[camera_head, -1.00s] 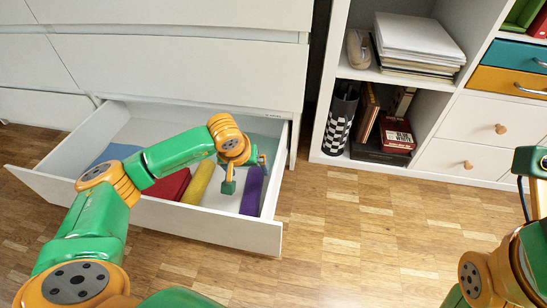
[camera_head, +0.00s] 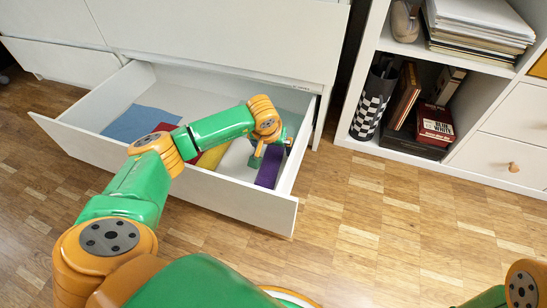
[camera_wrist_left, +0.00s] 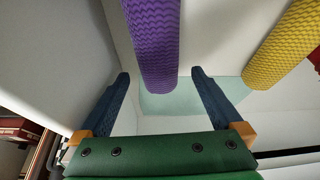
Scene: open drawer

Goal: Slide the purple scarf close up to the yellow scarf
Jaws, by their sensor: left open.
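The purple scarf (camera_head: 269,167), a rolled bundle, lies at the right side of the open drawer. The yellow scarf (camera_head: 211,157), also rolled, lies to its left with a strip of white drawer floor between them. My left gripper (camera_head: 273,150) is over the purple scarf, and my arm hides part of both scarves. In the left wrist view, the open fingers (camera_wrist_left: 160,76) stand to either side of the purple scarf's end (camera_wrist_left: 152,40); I cannot tell whether they touch it. The yellow scarf (camera_wrist_left: 284,45) is apart, to the right there. My right gripper is out of view.
The open drawer (camera_head: 225,193) has a front wall and a right side wall close beside the purple scarf. A red cloth (camera_head: 165,127) and a blue cloth (camera_head: 136,123) lie further left. A shelf unit (camera_head: 447,171) stands to the right over wooden floor.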

